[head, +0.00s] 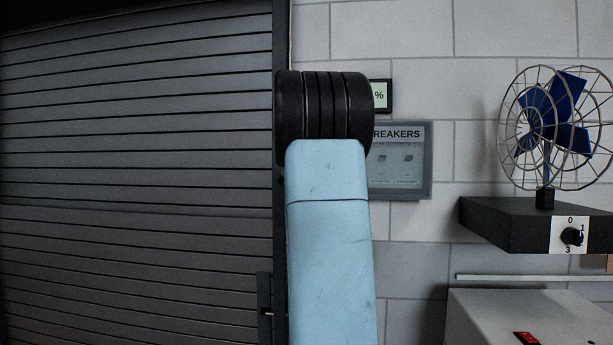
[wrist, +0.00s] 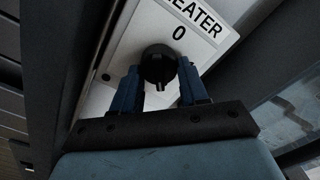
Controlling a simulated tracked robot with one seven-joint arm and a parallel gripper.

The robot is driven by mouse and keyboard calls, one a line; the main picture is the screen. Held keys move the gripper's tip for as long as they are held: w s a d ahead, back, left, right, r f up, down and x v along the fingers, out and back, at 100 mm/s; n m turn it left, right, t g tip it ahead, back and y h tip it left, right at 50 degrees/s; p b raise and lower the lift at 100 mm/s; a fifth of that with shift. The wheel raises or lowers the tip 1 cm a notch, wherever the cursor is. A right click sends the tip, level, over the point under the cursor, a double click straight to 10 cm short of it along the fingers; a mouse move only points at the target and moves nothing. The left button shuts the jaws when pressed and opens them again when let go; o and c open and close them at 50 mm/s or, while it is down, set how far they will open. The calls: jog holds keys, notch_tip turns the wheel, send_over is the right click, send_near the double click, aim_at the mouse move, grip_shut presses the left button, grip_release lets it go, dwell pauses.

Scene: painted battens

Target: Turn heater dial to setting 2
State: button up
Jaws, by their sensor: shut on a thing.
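The heater dial (wrist: 158,65) is a round black knob in the wrist view, on a white plate (wrist: 135,45) lettered "EATER", its first letter cut off. A "0" is printed above the knob. A small pale mark shows at the knob's lower edge, but I cannot be sure it is the pointer. My gripper (wrist: 158,70) has its two blue fingers on either side of the knob and is shut on it. Other setting marks, including 2, are hidden or out of view. Neither the heater dial nor my gripper shows in the head view.
In the head view, a caged blue fan (head: 557,122) stands on a dark shelf (head: 495,226) with its own dial (head: 572,236). A breaker box (head: 425,170) hangs mid-wall, partly behind my arm. A grey box (head: 490,310) with a red switch (head: 526,338) sits lower right. A slatted shutter (head: 130,180) fills the left.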

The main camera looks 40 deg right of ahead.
jog(key=shift+m, duration=0.6)
jog(key=o, duration=1)
jog(key=shift+w, duration=0.1)
jog(key=shift+o, duration=0.2)
jog(key=v, duration=1.3)
jog(key=shift+s+a, duration=0.25)
jog(key=shift+a, duration=0.05)
jog(key=shift+f, duration=0.1)
